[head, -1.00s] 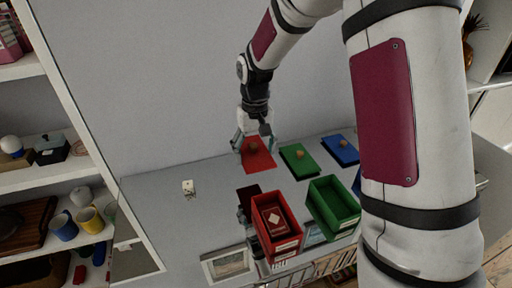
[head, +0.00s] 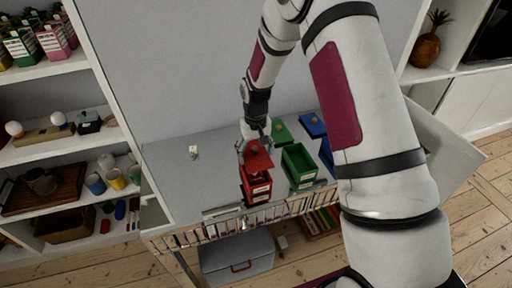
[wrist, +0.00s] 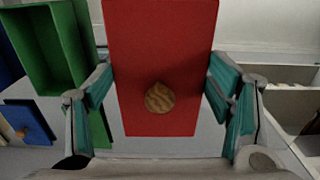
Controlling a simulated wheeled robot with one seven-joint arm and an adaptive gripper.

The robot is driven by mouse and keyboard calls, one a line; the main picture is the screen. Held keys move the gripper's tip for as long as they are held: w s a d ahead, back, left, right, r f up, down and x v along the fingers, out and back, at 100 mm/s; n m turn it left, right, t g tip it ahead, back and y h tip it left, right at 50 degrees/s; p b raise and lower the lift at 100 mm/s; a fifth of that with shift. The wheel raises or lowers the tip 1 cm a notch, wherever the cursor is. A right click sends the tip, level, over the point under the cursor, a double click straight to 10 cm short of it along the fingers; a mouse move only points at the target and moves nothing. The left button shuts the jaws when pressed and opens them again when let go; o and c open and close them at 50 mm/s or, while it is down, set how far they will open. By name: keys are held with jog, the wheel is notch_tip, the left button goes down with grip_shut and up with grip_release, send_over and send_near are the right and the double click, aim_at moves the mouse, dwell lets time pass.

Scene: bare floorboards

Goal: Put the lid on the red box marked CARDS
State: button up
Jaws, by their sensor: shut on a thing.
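The red lid (head: 260,160), a flat panel with a tan swirled knob (wrist: 160,97), is gripped by its side edges between the two fingers of my gripper (head: 255,150). In the wrist view the red lid (wrist: 160,40) fills the middle, with a teal finger at each side. In the head view the lid appears above the back part of the open red box (head: 257,188) and covers part of its opening. The gap between lid and box is hard to judge. The box's front label is too small to read.
An open green box (head: 299,166) stands just right of the red box. A blue box (head: 326,152) is partly behind my arm. A green lid (head: 281,133) and a blue lid (head: 312,125) lie behind them. A small card (head: 194,152) lies on the clear left side.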

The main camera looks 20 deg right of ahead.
jog(key=shift+s+f, duration=0.1)
dwell(0.3)
jog(key=shift+f+b, duration=0.9)
jog(key=shift+f, duration=1.95)
jog(key=shift+f, duration=0.4)
jog(key=o, duration=1.1)
jog(key=shift+o, duration=0.6)
jog(key=shift+r+p, duration=0.65)
jog(key=shift+r, duration=2.85)
